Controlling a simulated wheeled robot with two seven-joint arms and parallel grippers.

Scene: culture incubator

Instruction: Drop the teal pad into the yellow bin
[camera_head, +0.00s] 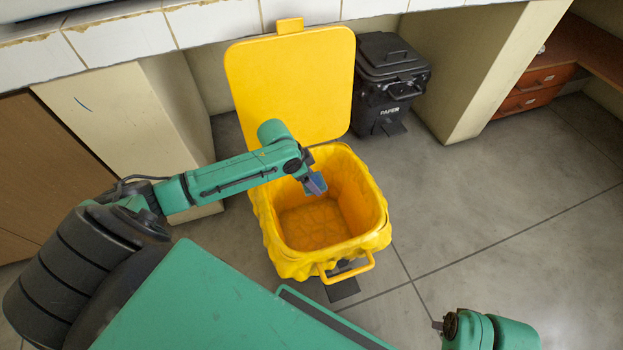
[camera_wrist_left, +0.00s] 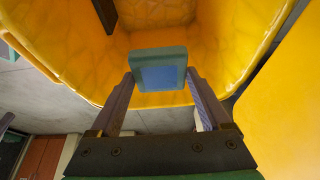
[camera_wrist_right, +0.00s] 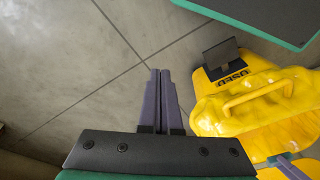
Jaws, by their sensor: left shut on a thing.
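The yellow bin (camera_head: 378,225) stands on the floor with its lid (camera_head: 300,85) up and a yellow liner over its rim. My left gripper (camera_head: 315,184) is above the bin's opening, near its back part. In the left wrist view, its fingers are shut on the teal pad (camera_wrist_left: 160,54), a small block with a blue face. The bin's inside wall (camera_wrist_left: 225,45) shows behind the pad. My right gripper (camera_wrist_right: 161,72) is shut and empty over the floor, to the right of the bin in the head view.
A black paper bin (camera_head: 391,85) stands behind the yellow bin to the right. A tiled counter (camera_head: 120,38) runs along the back, with pale supports below. Red-brown drawers (camera_head: 535,90) are at the far right. The floor right of the bin is clear.

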